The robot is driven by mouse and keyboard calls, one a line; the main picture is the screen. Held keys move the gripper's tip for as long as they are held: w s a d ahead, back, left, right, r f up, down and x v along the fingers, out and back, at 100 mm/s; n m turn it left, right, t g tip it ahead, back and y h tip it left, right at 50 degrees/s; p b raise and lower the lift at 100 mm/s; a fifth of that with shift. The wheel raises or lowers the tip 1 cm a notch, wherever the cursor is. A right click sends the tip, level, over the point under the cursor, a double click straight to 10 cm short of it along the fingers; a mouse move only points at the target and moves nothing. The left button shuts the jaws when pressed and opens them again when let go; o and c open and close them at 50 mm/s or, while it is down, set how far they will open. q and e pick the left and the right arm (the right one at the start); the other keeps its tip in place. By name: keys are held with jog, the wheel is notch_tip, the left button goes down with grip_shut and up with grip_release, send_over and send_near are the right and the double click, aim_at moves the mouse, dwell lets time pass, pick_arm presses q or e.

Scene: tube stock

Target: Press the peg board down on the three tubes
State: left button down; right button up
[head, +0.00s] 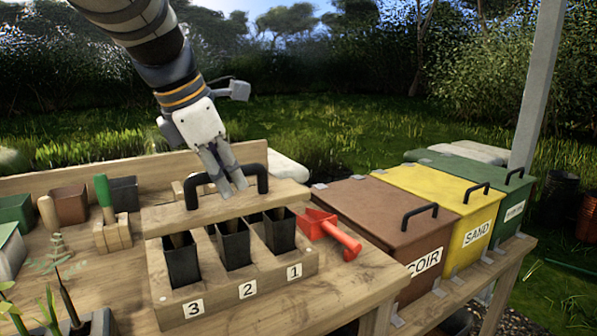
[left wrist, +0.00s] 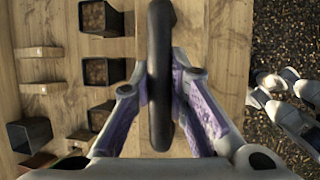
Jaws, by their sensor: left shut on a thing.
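The wooden peg board (head: 215,208) with its black handle (head: 263,168) is over the numbered wooden rack (head: 245,285). My left gripper (head: 234,182) is shut on the handle, which also shows between its fingers in the left wrist view (left wrist: 160,75). Three black square tubes (head: 183,265) (head: 234,250) (head: 281,234) stand in the rack, behind labels 3, 2 and 1. Their sides show below the board's front edge, so the board is not down flush on them. Brown material shows at their mouths; I cannot tell whether it is peg or soil. My right gripper is out of the head view.
A red tool (head: 332,231) lies right of the rack. Brown (head: 385,217), yellow (head: 440,196) and green (head: 485,172) lidded bins stand farther right. A wooden block with a green-handled tool (head: 105,195) is at left. Grey jointed parts (left wrist: 290,105), not clearly identifiable, show over gravel.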

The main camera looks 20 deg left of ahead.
aim_at(229, 200)
pick_arm(q)
jog(key=shift+f, duration=1.55)
dwell(3.1)
jog(key=shift+s+f, duration=0.1)
jog(key=shift+f, duration=0.55)
dwell(0.9)
jog(key=shift+r, duration=5.3)
